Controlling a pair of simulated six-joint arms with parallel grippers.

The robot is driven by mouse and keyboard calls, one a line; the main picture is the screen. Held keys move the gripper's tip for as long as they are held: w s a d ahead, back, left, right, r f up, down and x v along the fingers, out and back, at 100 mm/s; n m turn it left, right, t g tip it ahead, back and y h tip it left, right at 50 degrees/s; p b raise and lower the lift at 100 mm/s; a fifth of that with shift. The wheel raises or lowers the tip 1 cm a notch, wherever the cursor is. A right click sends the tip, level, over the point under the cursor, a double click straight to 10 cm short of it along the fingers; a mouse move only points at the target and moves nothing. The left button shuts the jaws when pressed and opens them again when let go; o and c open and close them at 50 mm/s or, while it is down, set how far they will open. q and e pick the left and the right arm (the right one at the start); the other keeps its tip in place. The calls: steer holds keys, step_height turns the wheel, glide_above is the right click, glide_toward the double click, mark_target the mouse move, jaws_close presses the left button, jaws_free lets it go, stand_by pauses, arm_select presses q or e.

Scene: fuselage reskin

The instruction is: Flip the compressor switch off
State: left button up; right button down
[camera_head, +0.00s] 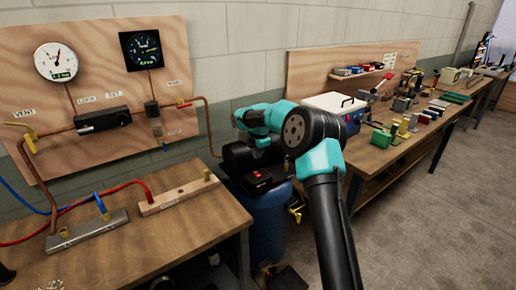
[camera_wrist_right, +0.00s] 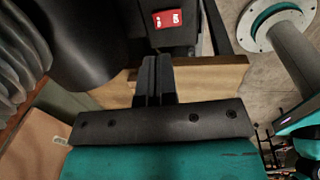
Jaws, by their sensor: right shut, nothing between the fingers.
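The compressor is a blue tank (camera_head: 268,222) with a black motor and a black switch box (camera_head: 262,183) on top. A small red switch (camera_head: 257,174) sits on the box. In the right wrist view the red switch (camera_wrist_right: 168,19) carries white marks on a black housing at the top. My right gripper (camera_wrist_right: 155,62) is shut and empty, its fingertips pointing toward the housing just below the switch. I cannot tell whether they touch it. In the head view my right wrist is above and behind the switch box, and its fingers are mostly hidden. My left gripper is not in view.
A wooden bench (camera_head: 200,222) with a metal manifold (camera_head: 88,231) and hoses stands left of the compressor. A plywood gauge panel (camera_head: 95,155) stands behind it. A long bench (camera_head: 385,155) with several small blocks is at right. Concrete floor (camera_head: 440,225) is clear in front.

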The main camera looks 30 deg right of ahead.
mark_target(256, 172)
steer(key=f, duration=0.5)
steer(key=w+f, duration=0.1)
steer(key=f, duration=0.2)
steer(key=shift+f, duration=0.25)
